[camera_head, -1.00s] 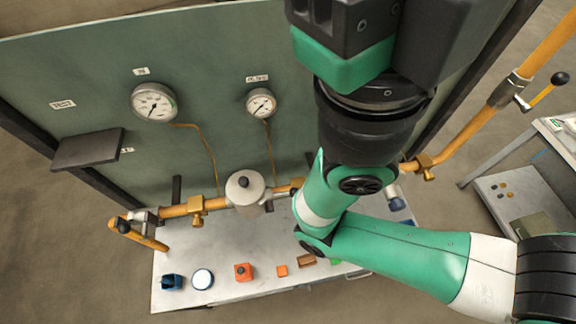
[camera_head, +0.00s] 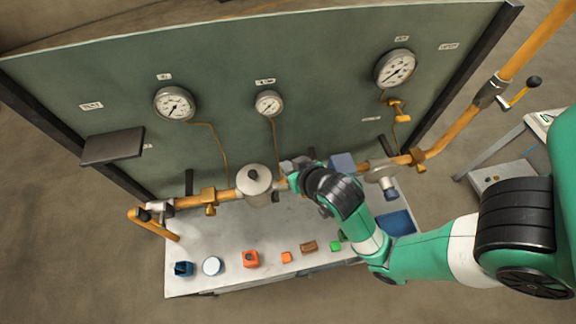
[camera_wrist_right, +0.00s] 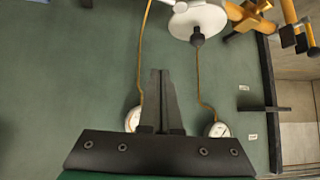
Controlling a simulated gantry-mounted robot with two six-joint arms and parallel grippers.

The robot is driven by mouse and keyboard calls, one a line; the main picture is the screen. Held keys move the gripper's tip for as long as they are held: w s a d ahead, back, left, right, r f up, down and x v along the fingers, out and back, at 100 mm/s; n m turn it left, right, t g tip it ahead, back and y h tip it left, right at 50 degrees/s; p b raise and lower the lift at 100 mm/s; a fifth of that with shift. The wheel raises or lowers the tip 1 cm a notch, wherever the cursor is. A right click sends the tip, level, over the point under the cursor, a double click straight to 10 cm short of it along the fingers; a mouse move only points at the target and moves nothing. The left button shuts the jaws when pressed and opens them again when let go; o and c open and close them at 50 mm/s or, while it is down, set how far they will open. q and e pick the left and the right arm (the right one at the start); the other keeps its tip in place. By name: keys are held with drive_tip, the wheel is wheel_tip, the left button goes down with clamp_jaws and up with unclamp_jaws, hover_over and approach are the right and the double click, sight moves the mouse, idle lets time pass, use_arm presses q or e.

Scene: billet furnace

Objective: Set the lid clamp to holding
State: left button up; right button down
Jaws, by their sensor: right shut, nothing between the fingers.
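A pale grey round pot (camera_head: 254,188) with a dark knob on its lid sits on the orange pipe in front of the green panel; its lid and knob (camera_wrist_right: 197,38) show at the top of the right wrist view. I cannot make out a separate lid clamp or its setting. My right gripper (camera_head: 287,168) is just right of the pot near the pipe, partly hidden by its own wrist. In the right wrist view its fingers (camera_wrist_right: 160,98) are together and empty, in front of the panel, apart from the knob. My left gripper is not in view.
The green panel (camera_head: 300,60) carries gauges (camera_head: 174,104) and thin tubes. The orange pipe (camera_head: 226,195) has valves and black-tipped levers. Small coloured objects, including an orange-red block (camera_head: 250,259), stand along the front of the pale bench (camera_head: 225,238). A dark shelf (camera_head: 112,146) juts out at left.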

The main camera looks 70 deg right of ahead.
drive_tip(key=shift+g, duration=0.7)
drive_tip(key=s, duration=0.1)
drive_tip(key=s+f, duration=0.1)
drive_tip(key=s+d+f, duration=0.1)
drive_tip(key=shift+s+f+p, duration=0.15)
drive_tip(key=shift+s+p, duration=0.2)
drive_tip(key=shift+s, duration=0.05)
drive_tip(key=x, duration=1)
drive_tip(key=shift+a+f, duration=0.1)
drive_tip(key=shift+a, duration=0.05)
drive_tip(key=s+a, duration=0.2)
drive_tip(key=shift+s+a+f, duration=0.2)
drive_tip(key=shift+s+a, duration=0.05)
drive_tip(key=shift+s, duration=0.15)
